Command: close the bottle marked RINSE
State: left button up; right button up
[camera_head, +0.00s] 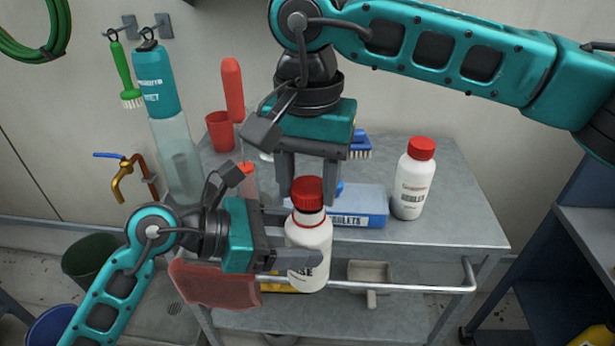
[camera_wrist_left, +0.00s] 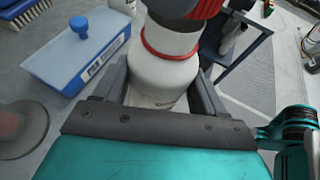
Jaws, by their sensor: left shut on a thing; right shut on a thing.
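A white bottle (camera_head: 309,240) with a red neck ring is upright in front of the cart's edge; its label is partly covered, with "SE" showing. My left gripper (camera_head: 290,259) is shut around its body. The bottle also shows between the jaws in the left wrist view (camera_wrist_left: 160,75). My right gripper (camera_head: 308,180) comes down from above and is shut on a red cap (camera_head: 307,194). The cap is over the bottle's mouth, with white neck visible between cap and ring. I cannot tell whether the cap's thread is engaged.
A second white bottle with a red cap (camera_head: 413,180) stands on the grey cart (camera_head: 455,215). A blue box (camera_head: 360,207) lies behind the held bottle. A red cup (camera_head: 219,131) and a teal-topped bottle (camera_head: 155,80) are at the left. The cart's handrail (camera_head: 420,290) runs along the front.

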aim_at(309, 244)
jog(key=shift+f, duration=0.65)
jog(key=shift+f, duration=0.6)
